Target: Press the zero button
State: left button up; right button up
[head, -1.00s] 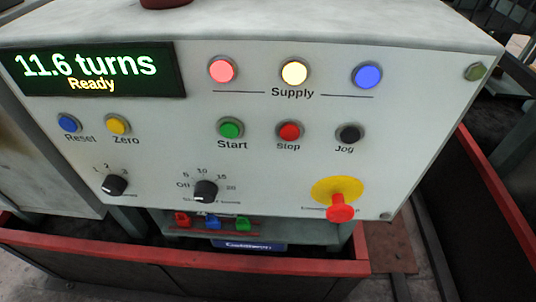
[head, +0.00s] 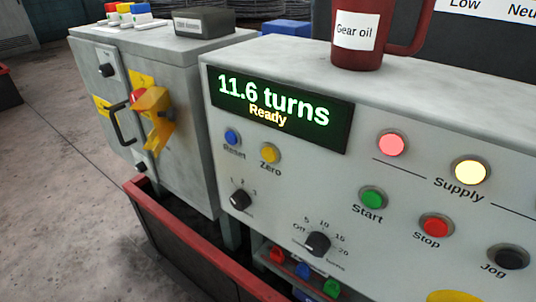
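The yellow zero button (head: 270,153) sits on the front of the grey control panel (head: 300,180), with the label Zero under it. The blue reset button (head: 232,137) is just to its left. The green-lit display (head: 278,108) above them reads 11.6 turns and Ready. Neither of my grippers shows in the head view, and nothing covers the zero button.
Start (head: 372,197), Stop (head: 436,226) and Jog (head: 512,257) buttons lie to the right. A gear oil mug (head: 372,40) stands on top. A grey cabinet (head: 185,130) with a yellow switch handle (head: 155,112) stands left. A red-rimmed bin (head: 180,225) runs below.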

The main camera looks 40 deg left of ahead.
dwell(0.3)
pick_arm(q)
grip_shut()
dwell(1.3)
